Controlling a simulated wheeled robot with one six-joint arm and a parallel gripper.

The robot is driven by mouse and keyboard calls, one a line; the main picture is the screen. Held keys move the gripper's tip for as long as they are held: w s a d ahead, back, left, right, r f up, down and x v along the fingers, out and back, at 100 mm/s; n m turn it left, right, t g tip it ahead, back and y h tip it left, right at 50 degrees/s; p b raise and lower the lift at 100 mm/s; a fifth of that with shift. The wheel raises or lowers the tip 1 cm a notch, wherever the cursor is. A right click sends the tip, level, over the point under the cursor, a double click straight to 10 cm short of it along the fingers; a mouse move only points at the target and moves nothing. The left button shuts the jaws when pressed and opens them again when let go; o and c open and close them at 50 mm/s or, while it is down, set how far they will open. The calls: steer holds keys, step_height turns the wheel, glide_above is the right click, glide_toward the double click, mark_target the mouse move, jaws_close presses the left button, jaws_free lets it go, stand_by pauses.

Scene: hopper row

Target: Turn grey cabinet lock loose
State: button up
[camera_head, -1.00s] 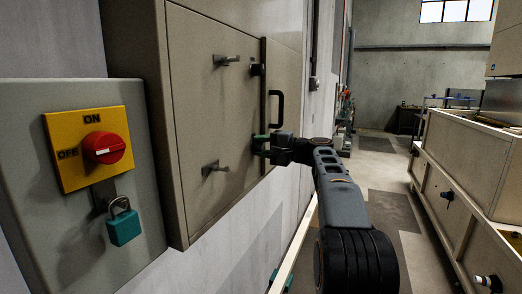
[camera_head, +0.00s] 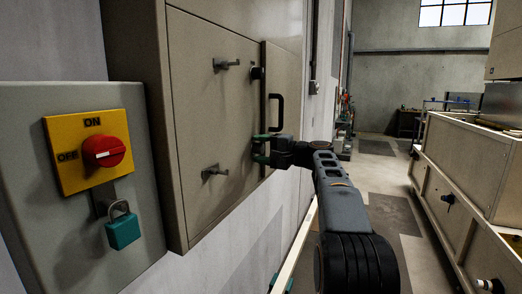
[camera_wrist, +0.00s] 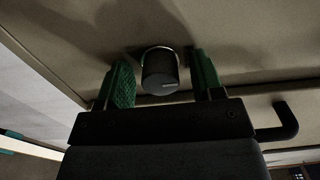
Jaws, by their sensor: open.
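The grey cabinet (camera_head: 205,120) is on the wall at the left, its door shut. One dark round lock (camera_head: 257,72) sits high by the door edge. Another lock (camera_wrist: 159,74), a black cylinder with a pale mark on its end, shows in the wrist view. My gripper (camera_head: 261,148) is at the lower part of the door edge, below the handle. Its green fingers stand open on either side of that lower lock, with gaps showing at both sides in the wrist view. In the head view the fingers and wrist largely hide this lock.
The black door handle (camera_head: 276,110) is just above my gripper and also shows in the wrist view (camera_wrist: 283,122). Two metal pegs stick out of the door. A switch box (camera_head: 60,225) with a teal padlock (camera_head: 122,230) is at left. A beige machine (camera_head: 455,165) stands at right.

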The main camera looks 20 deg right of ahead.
steer(key=shift+d, duration=0.1)
steer(key=v, duration=1.3)
steer(key=shift+s+d+b, duration=0.2)
steer(key=shift+s+b, duration=0.1)
steer(key=shift+s, duration=0.05)
step_height(320, 180, down, 17)
steer(key=s+a+m+g+h+p, duration=0.2)
steer(key=g+h, duration=0.3)
steer(key=h, duration=0.2)
steer(key=s+a+f+n+g+h+p, duration=0.2)
steer(key=s+a+n+p, duration=0.1)
steer(key=s+a, duration=0.2)
steer(key=s+a+f+n+g+h+p, duration=0.2)
steer(key=s+a+f+g+p, duration=0.1)
steer(key=s+a, duration=0.3)
steer(key=s+a+r+n+h+p, duration=0.1)
steer(key=s+a+r+n+p, duration=0.2)
steer(key=s+a+n+p, duration=0.2)
steer(key=s+a+n, duration=0.1)
steer(key=s+a, duration=0.1)
steer(key=a, duration=0.1)
steer(key=shift+a+r+n, duration=0.2)
steer(key=shift+r+n, duration=0.05)
steer(key=shift+n, duration=0.05)
